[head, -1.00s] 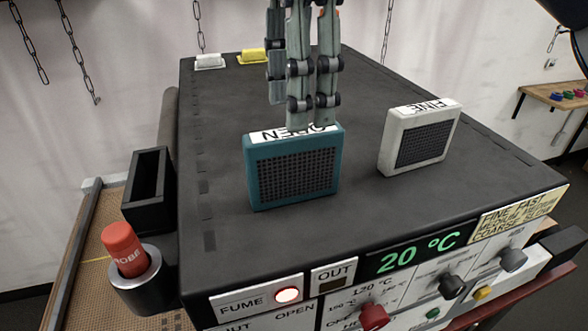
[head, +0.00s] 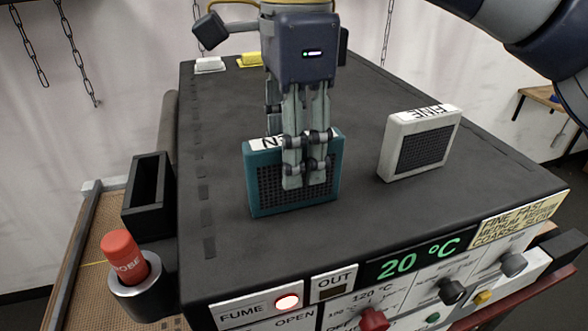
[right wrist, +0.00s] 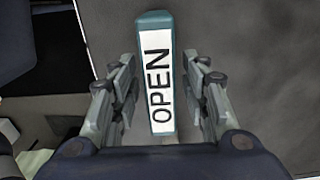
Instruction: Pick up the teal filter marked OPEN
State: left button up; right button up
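The teal filter (head: 264,190) marked OPEN stands upright on the dark top of the machine, its mesh face toward the head camera. My right gripper (head: 299,160) points down over it. One set of fingers is in front of the mesh face and covers part of it and of the label; the other is mostly hidden behind. In the right wrist view the filter's OPEN label (right wrist: 158,80) lies between the fingers of the gripper (right wrist: 162,95), with a gap on both sides. The gripper is open. My left gripper is not in view.
A pale filter (head: 447,140) marked FINE stands to the right on the same top (head: 360,220). White (head: 209,65) and yellow (head: 250,60) pieces lie at the back. A black open box (head: 147,195) and a red probe (head: 123,258) in a holder are at the left.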

grip_shut()
jog(key=shift+r, duration=0.15)
